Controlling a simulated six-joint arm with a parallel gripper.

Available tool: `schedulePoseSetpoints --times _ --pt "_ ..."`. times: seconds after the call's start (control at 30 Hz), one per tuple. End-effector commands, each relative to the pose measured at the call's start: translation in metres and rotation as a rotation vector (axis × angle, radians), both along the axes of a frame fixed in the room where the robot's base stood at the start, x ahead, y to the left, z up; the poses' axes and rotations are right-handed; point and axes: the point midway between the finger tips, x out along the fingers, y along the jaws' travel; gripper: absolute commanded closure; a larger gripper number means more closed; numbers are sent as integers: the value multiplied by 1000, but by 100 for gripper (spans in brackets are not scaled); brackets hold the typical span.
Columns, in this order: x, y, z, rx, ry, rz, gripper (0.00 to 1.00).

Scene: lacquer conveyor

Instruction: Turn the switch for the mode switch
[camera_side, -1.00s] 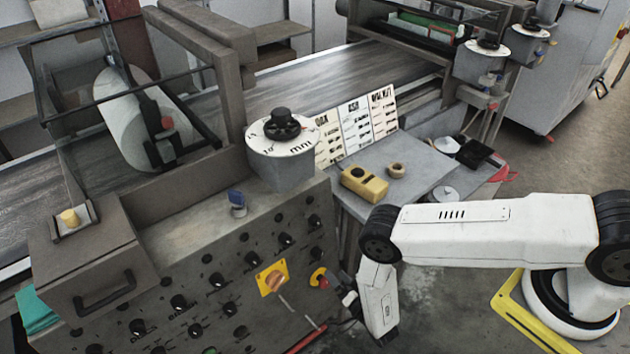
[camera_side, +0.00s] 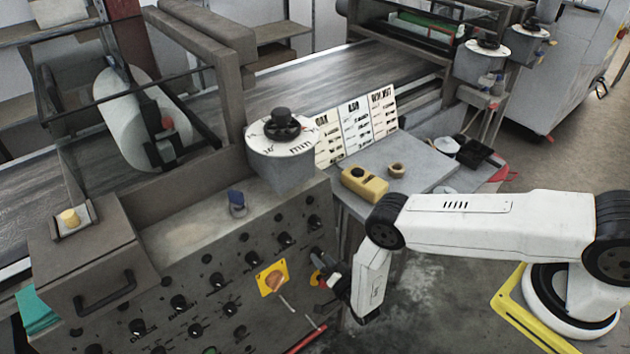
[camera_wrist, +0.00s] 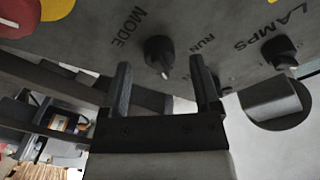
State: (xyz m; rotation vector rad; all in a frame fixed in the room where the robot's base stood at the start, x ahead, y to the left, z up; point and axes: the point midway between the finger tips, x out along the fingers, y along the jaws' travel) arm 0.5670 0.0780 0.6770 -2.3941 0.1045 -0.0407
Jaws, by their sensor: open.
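The mode switch (camera_wrist: 160,52) is a black rotary knob with a pale pointer, on the grey panel beside the printed words MODE and RUN in the wrist view. My gripper (camera_wrist: 160,72) is open and empty, with its two dark fingers reaching toward the panel on either side of the knob in the picture. I cannot tell whether the fingertips touch the panel. In the side view my gripper (camera_side: 322,262) is at the right end of the grey control panel (camera_side: 185,268). It hides the mode switch there.
The LAMPS knob (camera_wrist: 279,52) is right of the mode switch in the wrist view. A yellow plate with an orange rotary handle (camera_side: 272,280) is left of my gripper in the side view. A red button on yellow (camera_wrist: 20,14) is nearby.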

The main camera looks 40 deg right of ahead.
Motion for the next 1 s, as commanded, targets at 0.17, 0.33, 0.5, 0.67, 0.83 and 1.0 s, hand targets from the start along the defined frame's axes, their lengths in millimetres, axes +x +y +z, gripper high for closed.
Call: schedulePoseSetpoints --times 0.17,0.33,0.5,0.67,0.83,1.0 --pt "10 -2 0 0 0 -1 21" --pt "12 -2 0 -1 1 -1 21" --pt "12 -2 0 -1 1 -1 30" --pt "12 -2 0 -1 0 0 81" --pt "12 -2 0 -1 0 0 100" --pt "12 -1 0 -13 0 3 100"
